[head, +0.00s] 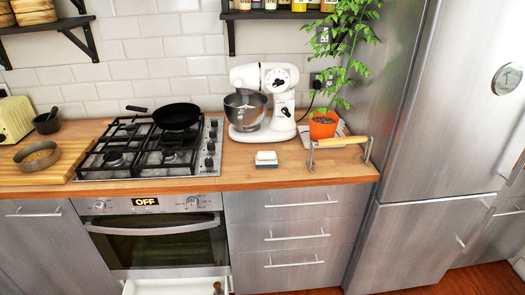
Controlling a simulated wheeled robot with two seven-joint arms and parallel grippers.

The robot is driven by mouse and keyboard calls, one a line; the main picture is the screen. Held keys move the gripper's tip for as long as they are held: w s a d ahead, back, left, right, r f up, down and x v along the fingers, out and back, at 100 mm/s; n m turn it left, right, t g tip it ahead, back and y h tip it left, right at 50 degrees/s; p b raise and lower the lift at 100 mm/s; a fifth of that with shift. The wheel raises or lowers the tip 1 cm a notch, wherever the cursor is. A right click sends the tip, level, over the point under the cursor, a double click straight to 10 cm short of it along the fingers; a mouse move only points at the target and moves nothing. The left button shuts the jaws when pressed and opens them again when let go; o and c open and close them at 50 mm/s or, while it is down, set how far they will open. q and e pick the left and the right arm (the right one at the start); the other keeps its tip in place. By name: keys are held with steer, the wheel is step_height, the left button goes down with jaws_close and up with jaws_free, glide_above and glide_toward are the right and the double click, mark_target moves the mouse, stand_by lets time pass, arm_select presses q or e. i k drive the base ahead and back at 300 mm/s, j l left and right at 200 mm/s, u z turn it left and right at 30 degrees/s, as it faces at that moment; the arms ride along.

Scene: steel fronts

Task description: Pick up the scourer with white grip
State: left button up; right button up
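The scourer with white grip (266,157) lies on the wooden counter near its front edge, between the hob and a wooden bar with metal ends. Its white upper part faces up, with a dark layer beneath. It stands clear of the things around it. Neither of my grippers shows in the head view.
A white stand mixer (264,100) stands behind the scourer. The wooden bar (340,142) and an orange plant pot (323,125) are to its right. The gas hob (150,150) with a black pan (176,116) is left. A drawer (172,287) below the oven is open.

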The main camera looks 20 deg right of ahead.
mark_target(264, 159)
steer(key=i+l+u, duration=0.1)
steer(key=l, duration=0.3)
steer(key=i+l+u, duration=0.1)
steer(key=l, duration=0.3)
steer(key=i+l+u, duration=0.1)
steer(key=i+l, duration=0.15)
steer(key=l, duration=0.15)
steer(key=i+l+u, duration=0.1)
steer(key=l, duration=0.35)
